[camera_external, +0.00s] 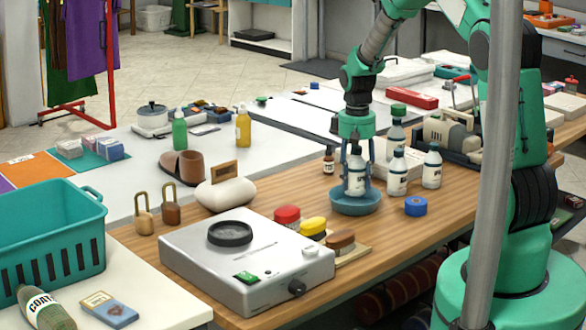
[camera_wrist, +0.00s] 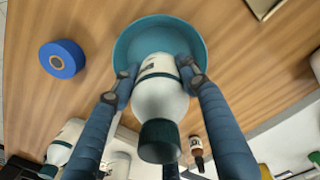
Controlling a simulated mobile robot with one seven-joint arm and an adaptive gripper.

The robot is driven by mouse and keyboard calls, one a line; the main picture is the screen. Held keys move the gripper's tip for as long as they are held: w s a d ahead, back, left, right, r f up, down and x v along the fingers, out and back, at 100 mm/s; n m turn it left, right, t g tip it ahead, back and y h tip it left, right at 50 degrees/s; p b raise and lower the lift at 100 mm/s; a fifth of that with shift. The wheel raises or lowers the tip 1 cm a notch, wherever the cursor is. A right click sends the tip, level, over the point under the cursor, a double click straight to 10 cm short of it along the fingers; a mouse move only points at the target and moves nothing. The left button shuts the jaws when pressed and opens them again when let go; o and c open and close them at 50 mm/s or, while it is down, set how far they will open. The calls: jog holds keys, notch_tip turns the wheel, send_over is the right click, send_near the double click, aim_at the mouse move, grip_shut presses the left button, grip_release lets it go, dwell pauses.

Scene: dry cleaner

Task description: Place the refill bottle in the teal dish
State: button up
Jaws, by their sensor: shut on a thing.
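The refill bottle (camera_external: 356,180) is white with a dark label and a dark green cap, the cap showing in the wrist view (camera_wrist: 160,140). My gripper (camera_external: 356,172) is shut on it, with a blue finger on each side in the wrist view (camera_wrist: 158,72). The teal dish (camera_external: 356,207) is round and shallow and stands on the wooden counter. The bottle is upright over the dish, its lower end at or within the rim; I cannot tell whether it touches the bottom. The dish's far rim shows in the wrist view (camera_wrist: 160,22).
Several similar white bottles (camera_external: 397,175) stand close behind and right of the dish. A blue tape roll (camera_external: 416,206) lies to its right, also in the wrist view (camera_wrist: 62,58). A small brown bottle (camera_external: 328,162) stands behind left; brushes (camera_external: 340,238) lie in front left.

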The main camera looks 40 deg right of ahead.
aim_at(356, 147)
jog(key=shift+f, duration=0.1)
jog(key=shift+f+b, duration=0.5)
jog(key=shift+f, duration=1.15)
jog(key=shift+f, duration=0.1)
jog(key=o, duration=1.4)
notch_tip(356, 147, up, 12)
jog(key=shift+r+p, duration=0.1)
jog(key=shift+p, duration=1.15)
